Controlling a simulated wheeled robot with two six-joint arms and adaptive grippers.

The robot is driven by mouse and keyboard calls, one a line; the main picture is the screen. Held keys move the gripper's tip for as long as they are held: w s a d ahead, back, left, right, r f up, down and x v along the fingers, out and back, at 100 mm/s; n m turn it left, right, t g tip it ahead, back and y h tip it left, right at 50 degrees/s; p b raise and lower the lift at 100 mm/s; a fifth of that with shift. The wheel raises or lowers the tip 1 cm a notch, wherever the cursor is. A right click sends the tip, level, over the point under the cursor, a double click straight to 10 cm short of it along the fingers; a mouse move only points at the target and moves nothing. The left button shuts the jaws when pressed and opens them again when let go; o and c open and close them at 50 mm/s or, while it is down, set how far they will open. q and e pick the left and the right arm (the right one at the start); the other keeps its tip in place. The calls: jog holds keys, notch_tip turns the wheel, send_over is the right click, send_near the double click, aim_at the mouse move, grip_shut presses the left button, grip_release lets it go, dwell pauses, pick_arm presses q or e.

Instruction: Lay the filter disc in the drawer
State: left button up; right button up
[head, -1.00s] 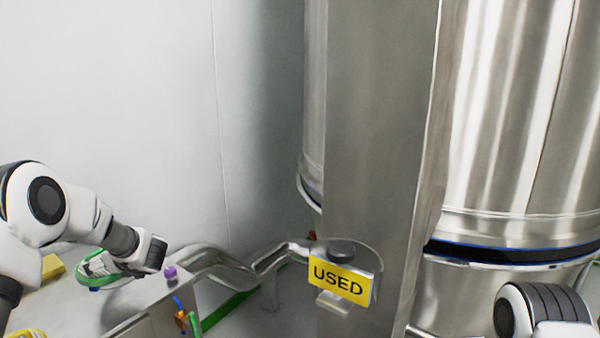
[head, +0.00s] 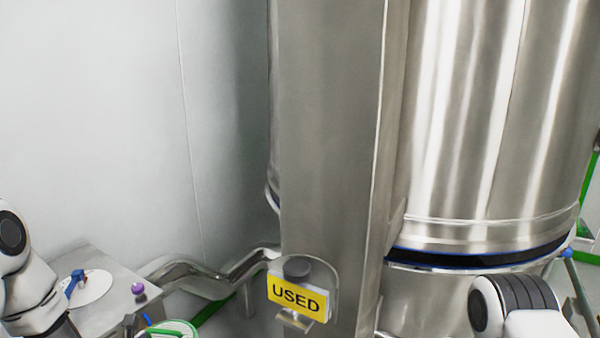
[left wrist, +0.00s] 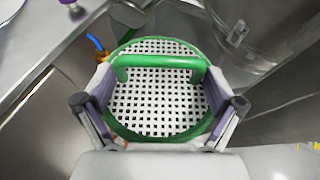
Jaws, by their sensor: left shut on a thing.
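The filter disc (left wrist: 160,105) is a round white mesh with a green rim and a green bar handle. It fills the middle of the left wrist view. My left gripper (left wrist: 160,88) is shut on it, with one finger at each side of the disc. In the head view only the top edge of the disc (head: 178,326) shows, at the bottom edge. My left gripper's fingers are out of that view. I cannot make out an open drawer in either view. My right arm shows at the lower right of the head view, but its gripper is outside the picture.
A metal cabinet top (head: 112,262) at the lower left bears a white round plate (head: 93,290) with a blue handle and a purple knob (head: 138,288). A yellow USED sign (head: 297,298) hangs on a steel column (head: 330,130). A large steel vessel (head: 490,120) stands at right.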

pick_arm(q)
jog(key=s+d+m+g+h, duration=0.1)
jog(key=s+d+m+h, duration=0.4)
jog(key=s+d, duration=0.6)
jog(key=d+h, duration=0.1)
jog(key=d, duration=0.1)
jog(key=shift+s+d+r+m+g+p, duration=0.2)
jog(key=shift+d+r+m+g+p, duration=0.1)
jog(key=shift+m+p, duration=0.1)
